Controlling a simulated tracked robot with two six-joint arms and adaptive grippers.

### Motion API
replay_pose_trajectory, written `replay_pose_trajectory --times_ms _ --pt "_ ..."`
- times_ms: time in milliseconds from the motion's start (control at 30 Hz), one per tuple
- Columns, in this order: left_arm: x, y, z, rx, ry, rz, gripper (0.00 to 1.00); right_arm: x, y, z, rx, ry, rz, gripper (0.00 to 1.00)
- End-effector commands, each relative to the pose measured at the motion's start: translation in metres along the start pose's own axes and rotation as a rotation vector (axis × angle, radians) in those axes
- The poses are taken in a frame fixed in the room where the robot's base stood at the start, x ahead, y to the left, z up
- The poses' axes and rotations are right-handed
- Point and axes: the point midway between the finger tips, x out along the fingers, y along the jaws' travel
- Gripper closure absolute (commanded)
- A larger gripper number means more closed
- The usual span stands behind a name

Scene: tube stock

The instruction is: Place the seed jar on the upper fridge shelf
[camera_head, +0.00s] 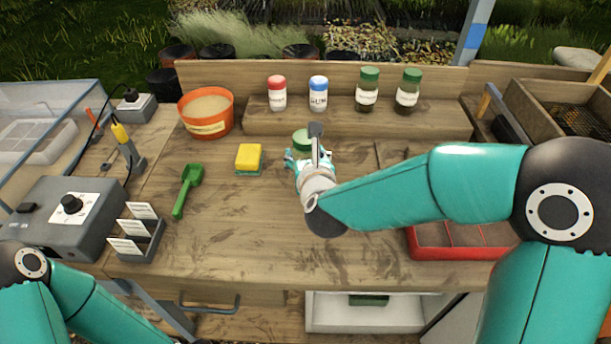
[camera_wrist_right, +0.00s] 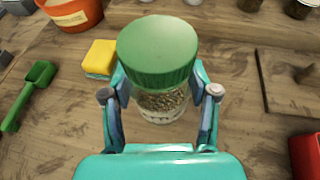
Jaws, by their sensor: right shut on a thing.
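The seed jar, clear with a green lid (camera_wrist_right: 158,50) and seeds inside, is upright between the fingers of my right gripper (camera_wrist_right: 160,98) in the wrist view. The gripper is shut on it from both sides, below the lid. In the head view the jar's lid (camera_head: 302,138) shows just behind the gripper (camera_head: 303,162), over the middle of the bench. I cannot tell whether its base touches the wood. A white open compartment (camera_head: 325,318), which looks like the fridge, is below the bench front; a dark green thing (camera_head: 368,300) is inside. My left gripper is out of view.
A yellow sponge (camera_head: 249,157) and green scoop (camera_head: 187,190) lie left of the jar. A raised back shelf (camera_head: 340,118) holds several jars. An orange pot (camera_head: 206,112) stands back left, and a red tray (camera_head: 428,250) is at right. The front middle of the bench is clear.

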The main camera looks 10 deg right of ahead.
Motion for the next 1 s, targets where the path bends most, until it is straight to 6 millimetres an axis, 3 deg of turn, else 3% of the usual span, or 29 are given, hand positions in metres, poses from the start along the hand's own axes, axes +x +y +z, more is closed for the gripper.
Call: replay_pose_trajectory --times_ms 500,900,933,1000 --pt "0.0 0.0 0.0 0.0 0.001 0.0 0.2 0.019 -0.002 -0.051 0.0 0.0 -0.003 0.93" --pt "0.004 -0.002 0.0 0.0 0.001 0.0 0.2 0.02 -0.002 -0.055 0.002 -0.004 -0.002 0.93" --pt "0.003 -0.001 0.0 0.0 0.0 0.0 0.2 0.02 -0.002 -0.054 0.002 -0.001 -0.002 0.36" --pt "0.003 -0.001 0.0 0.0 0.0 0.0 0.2 0.02 -0.002 -0.054 0.002 -0.001 -0.002 0.24"
